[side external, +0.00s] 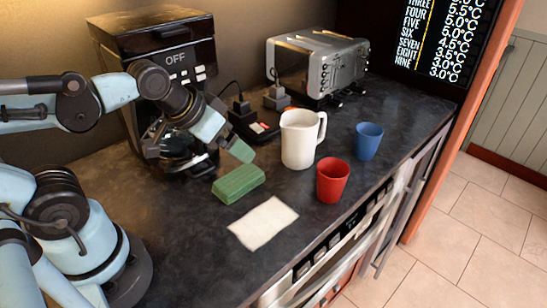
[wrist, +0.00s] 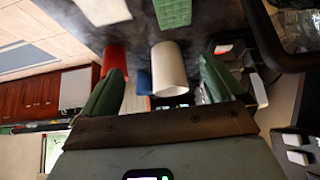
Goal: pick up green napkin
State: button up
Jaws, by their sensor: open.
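The green napkin (side external: 238,184) is a thick, folded-looking green block lying flat on the dark counter, in front of the coffee machine. In the wrist view the green napkin (wrist: 173,11) is at the top edge, partly cut off. My gripper (side external: 241,152) is above the counter, just behind and above the napkin and apart from it. In the wrist view my gripper's green fingers (wrist: 162,66) are spread apart with nothing held between them.
A white cloth (side external: 263,223) lies in front of the napkin. A white pitcher (side external: 299,138), red cup (side external: 332,180) and blue cup (side external: 367,141) stand to the right. The coffee machine (side external: 172,62) and toaster (side external: 320,66) stand behind. The counter's front edge is at right.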

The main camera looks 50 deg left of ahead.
jog(key=shift+o, duration=0.4)
jog(key=g, duration=0.7)
send_over(238, 177)
jog(key=f, duration=0.7)
jog(key=shift+w+f, duration=0.1)
jog(key=shift+w, duration=0.2)
jog(key=shift+s+f, duration=0.15)
jog(key=shift+f, duration=1.25)
jog(key=shift+s+f, duration=0.15)
jog(key=shift+f, duration=1.25)
jog(key=shift+c, duration=0.5)
jog(key=c, duration=1)
jog(key=shift+r, duration=0.1)
